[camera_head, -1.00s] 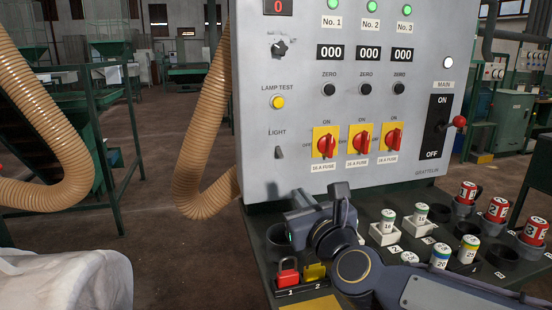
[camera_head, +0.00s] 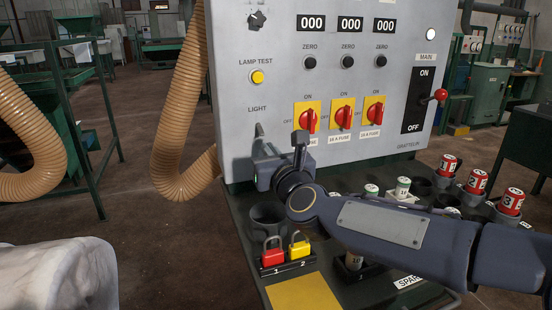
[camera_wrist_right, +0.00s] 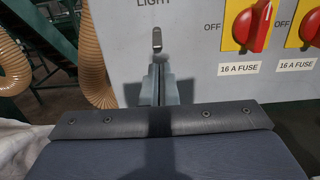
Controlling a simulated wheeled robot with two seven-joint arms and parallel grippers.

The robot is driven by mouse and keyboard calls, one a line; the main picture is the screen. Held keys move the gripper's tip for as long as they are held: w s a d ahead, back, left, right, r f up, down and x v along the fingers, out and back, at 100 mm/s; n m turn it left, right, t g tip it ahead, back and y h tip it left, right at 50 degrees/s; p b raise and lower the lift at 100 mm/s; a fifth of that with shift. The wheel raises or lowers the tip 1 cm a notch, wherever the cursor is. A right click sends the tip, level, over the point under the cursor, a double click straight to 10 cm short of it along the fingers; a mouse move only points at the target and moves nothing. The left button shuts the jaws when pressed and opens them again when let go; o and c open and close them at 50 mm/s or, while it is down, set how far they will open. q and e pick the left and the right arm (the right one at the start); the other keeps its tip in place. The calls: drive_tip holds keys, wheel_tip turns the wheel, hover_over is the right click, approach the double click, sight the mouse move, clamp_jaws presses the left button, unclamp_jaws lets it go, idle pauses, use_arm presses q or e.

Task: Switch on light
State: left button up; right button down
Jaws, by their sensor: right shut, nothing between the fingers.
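The light switch (camera_head: 259,129) is a small metal toggle under the LIGHT label on the grey control panel (camera_head: 230,95). It also shows in the right wrist view (camera_wrist_right: 157,38), straight ahead of the fingers. My right gripper (camera_head: 262,143) is shut and empty, just below the switch at the panel's lower left. In the right wrist view its fingers (camera_wrist_right: 158,80) are together, their tips just under the toggle. I cannot tell whether they touch it or which way the toggle is tipped. My left gripper is not in view.
Red rotary knobs (camera_head: 308,120) sit right of the switch, with a yellow lamp-test button (camera_head: 257,77) above. A shelf below holds red (camera_head: 272,252) and yellow (camera_head: 299,245) padlocks and several fuses. A ribbed hose (camera_head: 185,110) hangs left of the panel.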

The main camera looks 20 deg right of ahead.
sight(260, 130)
drive_tip(key=w, duration=0.3)
drive_tip(key=shift+w, duration=0.25)
